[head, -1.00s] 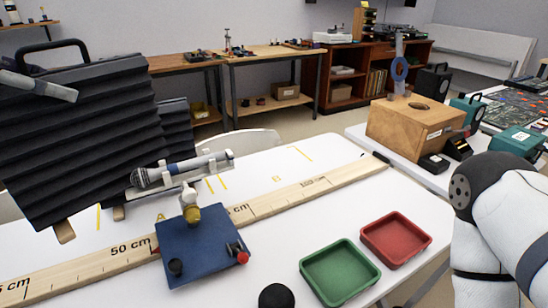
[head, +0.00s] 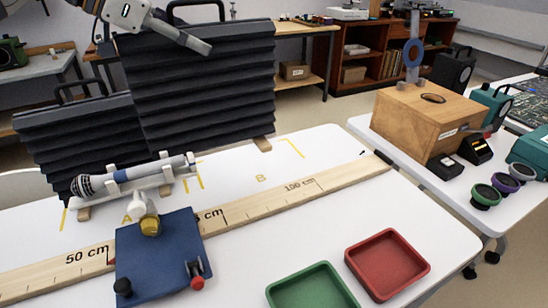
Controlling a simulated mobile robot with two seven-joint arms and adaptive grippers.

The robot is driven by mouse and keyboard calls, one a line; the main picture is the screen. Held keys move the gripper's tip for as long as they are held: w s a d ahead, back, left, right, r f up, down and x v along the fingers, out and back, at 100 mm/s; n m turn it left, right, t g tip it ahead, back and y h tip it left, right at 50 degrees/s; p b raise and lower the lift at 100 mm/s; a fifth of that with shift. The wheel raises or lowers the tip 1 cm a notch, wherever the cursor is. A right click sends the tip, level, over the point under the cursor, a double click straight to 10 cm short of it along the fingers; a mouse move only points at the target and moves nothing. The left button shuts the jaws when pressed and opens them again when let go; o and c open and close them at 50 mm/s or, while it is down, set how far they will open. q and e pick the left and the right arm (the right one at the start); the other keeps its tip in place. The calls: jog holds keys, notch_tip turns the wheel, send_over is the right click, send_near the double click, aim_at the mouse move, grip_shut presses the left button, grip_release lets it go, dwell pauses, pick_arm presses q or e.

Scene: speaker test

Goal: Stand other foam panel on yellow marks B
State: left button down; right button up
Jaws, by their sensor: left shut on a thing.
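A large dark ridged foam panel (head: 205,95) with a black handle is at the table's back, left of the yellow marks B (head: 261,178). My left gripper (head: 190,42), coming in from the top left, is shut on this panel near its top. A wooden foot (head: 262,144) shows under its right end; I cannot tell whether it touches the table. The other foam panel (head: 75,140) stands at the left, behind the yellow marks A (head: 127,219), partly hidden by the microphone (head: 85,186). My right gripper is not in view.
The microphone lies across white holders beside the held panel's lower left. A blue plate (head: 160,260) sits on the long ruler (head: 240,212). Green (head: 310,288) and red (head: 388,262) trays are in front.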

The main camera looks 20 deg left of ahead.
pick_arm(q)
jog(key=w+f+b, duration=0.4)
jog(key=w+f, duration=0.8)
jog(key=w, duration=0.2)
jog(key=shift+w+a+f, duration=0.3)
jog(key=shift+f, duration=0.05)
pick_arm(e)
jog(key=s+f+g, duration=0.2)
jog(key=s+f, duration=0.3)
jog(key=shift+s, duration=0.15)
pick_arm(q)
jog(key=shift+f, duration=0.1)
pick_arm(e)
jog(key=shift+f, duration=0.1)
pick_arm(q)
jog(key=shift+f, duration=0.15)
jog(key=c, duration=1.1)
grip_release()
